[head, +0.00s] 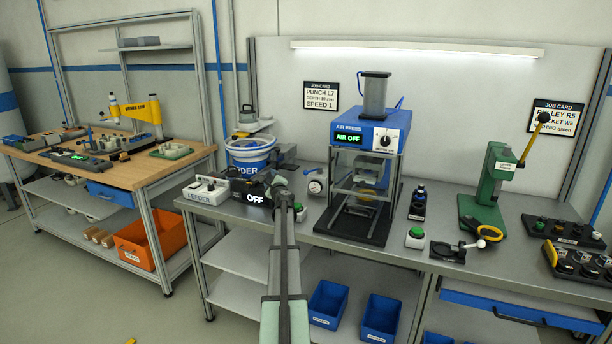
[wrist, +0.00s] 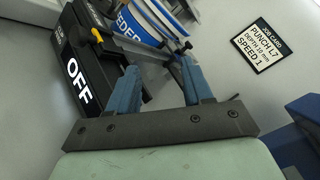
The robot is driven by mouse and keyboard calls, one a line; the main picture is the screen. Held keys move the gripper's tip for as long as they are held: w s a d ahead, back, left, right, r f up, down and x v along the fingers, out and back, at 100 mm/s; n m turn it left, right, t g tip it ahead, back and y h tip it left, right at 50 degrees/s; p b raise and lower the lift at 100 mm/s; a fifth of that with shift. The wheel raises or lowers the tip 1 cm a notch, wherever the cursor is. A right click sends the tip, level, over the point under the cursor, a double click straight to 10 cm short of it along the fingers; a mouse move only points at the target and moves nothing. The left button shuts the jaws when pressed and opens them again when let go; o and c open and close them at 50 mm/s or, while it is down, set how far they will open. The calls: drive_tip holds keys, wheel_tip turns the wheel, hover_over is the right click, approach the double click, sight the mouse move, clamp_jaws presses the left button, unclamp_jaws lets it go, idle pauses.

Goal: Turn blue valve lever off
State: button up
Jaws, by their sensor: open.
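A small blue lever (head: 309,172) shows in the head view on the bench, just above a round white-faced gauge (head: 315,187) and left of the air press. I take it for the valve lever; its exact setting is too small to tell. My gripper (head: 279,181) is to its left, beside the feeder box, apart from the lever. In the wrist view my gripper (wrist: 160,88) has its two blue fingers spread apart. I cannot make out the blue lever clearly there.
The black feeder display (wrist: 76,80) reads OFF, close left of my fingers. The blue-and-white feeder bucket (head: 250,152) stands behind. The air press (head: 371,130), reading AIR OFF, stands right. A green button (head: 415,236) and the green hand press (head: 490,185) are further right.

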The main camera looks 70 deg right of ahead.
drive_tip(key=w+r, duration=0.1)
drive_tip(key=w, duration=0.3)
drive_tip(key=w+r+g+h, duration=0.1)
drive_tip(key=w, duration=0.3)
drive_tip(key=w+r+m+g, duration=0.1)
drive_tip(key=w+r, duration=0.1)
drive_tip(key=w, duration=0.2)
drive_tip(key=shift+w+d+h, duration=0.3)
drive_tip(key=shift+w+d, duration=0.1)
drive_tip(key=s+d+g, duration=0.1)
drive_tip(key=d+g+h, duration=0.1)
drive_tip(key=g, duration=0.1)
drive_tip(key=shift+s+d+m, duration=0.4)
drive_tip(key=s+d+f+g, duration=0.1)
drive_tip(key=s+d+g, duration=0.2)
drive_tip(key=s+g, duration=0.15)
drive_tip(key=n+g+y, duration=0.2)
drive_tip(key=g, duration=0.7)
approach(305, 172)
drive_tip(key=x, duration=1.1)
drive_tip(key=shift+w+d+f, duration=0.1)
drive_tip(key=shift+w+f, duration=0.2)
drive_tip(key=shift+f, duration=0.05)
drive_tip(key=shift+c, duration=0.4)
drive_tip(key=shift+r, duration=0.15)
clamp_jaws()
